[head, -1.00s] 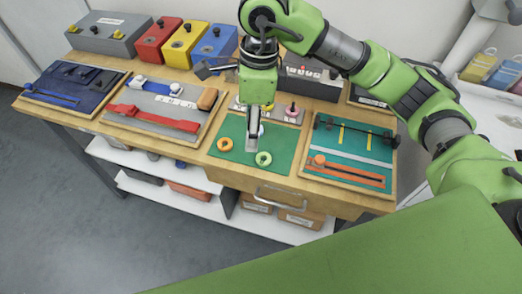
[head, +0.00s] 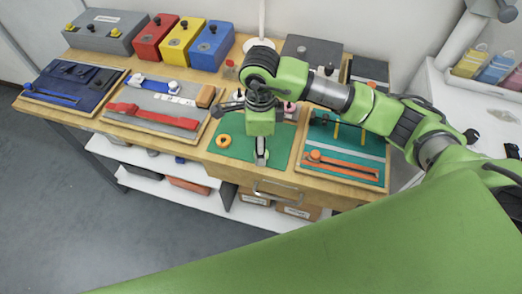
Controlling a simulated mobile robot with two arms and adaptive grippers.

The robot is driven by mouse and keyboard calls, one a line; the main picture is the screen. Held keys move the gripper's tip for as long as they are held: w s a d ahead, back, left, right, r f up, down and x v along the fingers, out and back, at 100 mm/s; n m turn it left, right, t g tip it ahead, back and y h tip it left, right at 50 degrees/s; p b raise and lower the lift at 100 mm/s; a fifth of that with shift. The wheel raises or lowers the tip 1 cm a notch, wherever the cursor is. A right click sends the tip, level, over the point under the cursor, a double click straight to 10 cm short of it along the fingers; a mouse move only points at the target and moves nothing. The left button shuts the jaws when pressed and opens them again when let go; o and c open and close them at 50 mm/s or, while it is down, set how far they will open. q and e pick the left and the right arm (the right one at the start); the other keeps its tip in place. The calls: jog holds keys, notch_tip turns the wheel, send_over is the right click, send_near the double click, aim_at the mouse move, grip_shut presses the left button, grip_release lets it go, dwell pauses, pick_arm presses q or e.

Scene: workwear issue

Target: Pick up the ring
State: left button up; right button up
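An orange ring (head: 224,141) lies flat on the green mat (head: 238,126) at the front of the bench. My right gripper (head: 262,158) points down over the front right part of the mat, to the right of the orange ring. It is at the spot where a pale green ring lay; that ring is now mostly or wholly hidden by the fingers. I cannot tell whether the fingers are open or shut, or whether they touch it. My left gripper is not in view.
Left of the mat is a grey board with a red strap (head: 152,117), then a dark blue board (head: 72,84). Right of it is a teal board with an orange strap (head: 345,168). Red, yellow and blue boxes (head: 211,46) stand behind. A drawer handle (head: 282,190) is below the front edge.

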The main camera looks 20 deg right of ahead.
jog(key=shift+f, duration=1.15)
jog(key=c, duration=0.8)
jog(key=shift+r, duration=0.15)
